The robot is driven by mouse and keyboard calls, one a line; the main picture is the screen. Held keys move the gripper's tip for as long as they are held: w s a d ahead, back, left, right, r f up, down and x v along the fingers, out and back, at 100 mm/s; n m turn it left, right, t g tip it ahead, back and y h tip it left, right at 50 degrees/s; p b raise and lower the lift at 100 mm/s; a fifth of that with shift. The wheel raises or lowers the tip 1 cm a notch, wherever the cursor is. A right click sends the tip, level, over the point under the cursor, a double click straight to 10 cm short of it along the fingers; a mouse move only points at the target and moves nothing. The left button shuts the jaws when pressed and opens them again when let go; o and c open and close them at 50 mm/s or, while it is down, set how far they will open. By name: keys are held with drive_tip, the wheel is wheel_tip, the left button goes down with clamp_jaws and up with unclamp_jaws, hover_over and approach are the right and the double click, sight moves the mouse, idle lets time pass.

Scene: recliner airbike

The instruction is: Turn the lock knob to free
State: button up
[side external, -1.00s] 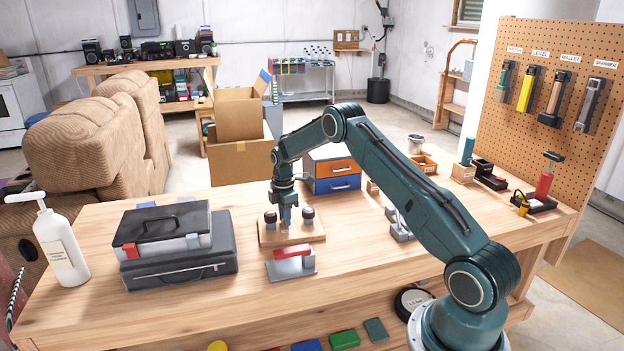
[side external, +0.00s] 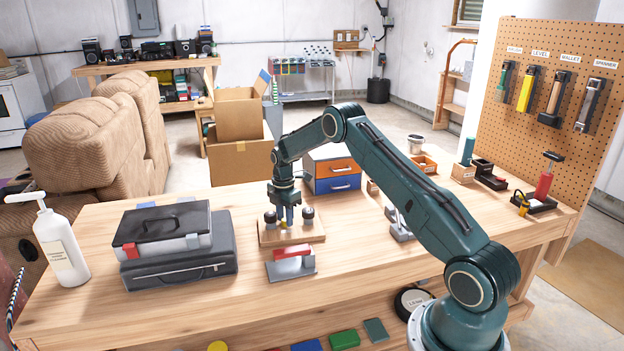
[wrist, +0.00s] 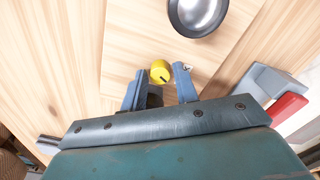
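The lock knob (wrist: 160,71) is small, round and yellow, with a dark mark on its face. In the wrist view it sits between the tips of my gripper (wrist: 159,74), with a small gap visible on each side. In the side external view the knob (side external: 283,225) is a small yellow spot on a light wooden board (side external: 308,238). My gripper (side external: 286,217) points down over the board's middle with its two blue fingers apart, holding nothing. Whether a fingertip touches the knob is hard to tell.
Dark round-topped posts (side external: 307,214) stand on the board at either side of my gripper; one shows as a metal dome (wrist: 198,12). A red-and-grey fixture (side external: 291,262) stands in front. Black cases (side external: 178,262) lie left, drawers (side external: 338,184) behind.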

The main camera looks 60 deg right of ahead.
drive_tip(key=shift+r, duration=0.15)
drive_tip(key=shift+r, duration=2.3)
drive_tip(key=shift+r, duration=0.1)
drive_tip(key=m, duration=0.2)
drive_tip(key=r+m, duration=0.1)
drive_tip(key=m, duration=0.4)
drive_tip(key=shift+r, duration=0.25)
drive_tip(key=m, duration=0.3)
drive_tip(key=r+m, duration=0.1)
drive_tip(key=m, duration=0.2)
drive_tip(key=shift+r, duration=0.15)
drive_tip(key=shift+f, duration=4)
